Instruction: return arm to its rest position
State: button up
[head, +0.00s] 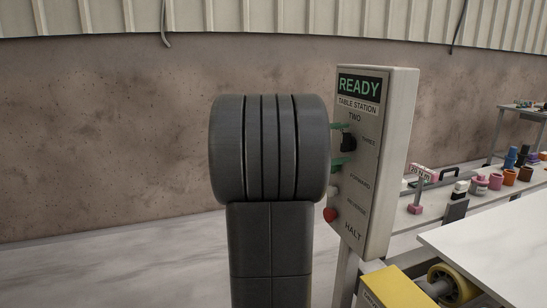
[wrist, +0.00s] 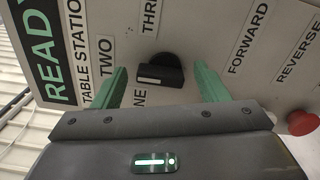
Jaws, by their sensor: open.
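My gripper (head: 345,143) is open at the face of a pale control box (head: 401,150), its two green fingers apart. In the wrist view my gripper (wrist: 160,67) has one finger on each side of a black selector knob (wrist: 172,74), with visible gaps, so it does not grip it. The knob (head: 348,142) is partly hidden in the head view. The knob is ringed by the labels ONE, TWO and THREE; I cannot tell for sure which it points to. A green READY display (head: 360,86) is at the top of the box.
A red button (head: 330,215) by HALT and FORWARD and REVERSE labels are lower on the box. A white tabletop (head: 500,250) and a yellow-rimmed roller (head: 453,283) are at right. Several coloured containers (head: 495,181) stand on a bench behind. Left of my arm looks clear.

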jog(key=shift+w+r+n+p, duration=0.15)
jog(key=shift+n+p, duration=1.05)
jog(key=shift+p, duration=1.15)
jog(key=shift+r+n+p, duration=0.15)
jog(key=shift+n+p, duration=1.05)
jog(key=shift+p, duration=1.1)
jog(key=n+p, duration=0.3)
jog(key=p, duration=0.4)
jog(key=shift+w+a+n, duration=0.1)
jog(key=shift+n, duration=0.2)
jog(key=shift+f+p, duration=0.1)
jog(key=shift+p, duration=0.45)
jog(key=shift+n, duration=0.3)
jog(key=shift+a+f, duration=0.2)
jog(key=shift+a, duration=0.2)
